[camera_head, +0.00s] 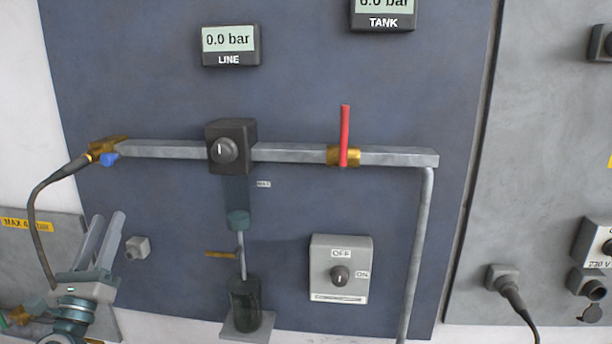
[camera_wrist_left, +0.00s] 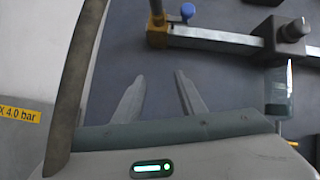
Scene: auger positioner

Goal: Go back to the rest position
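My left gripper (camera_head: 102,240) is at the lower left in the head view, in front of the blue panel, below the left end of the grey pipe. In the left wrist view its two fingers (camera_wrist_left: 160,90) stand apart with nothing between them. It touches no fitting that I can see. My right gripper is in neither view.
The blue panel (camera_head: 290,80) carries the pipe (camera_head: 290,152), a red lever (camera_head: 345,135), a black regulator (camera_head: 231,147) and a switch box (camera_head: 340,268). A black hose (camera_head: 37,225) hangs from the brass fitting (camera_head: 105,148) close beside my left gripper.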

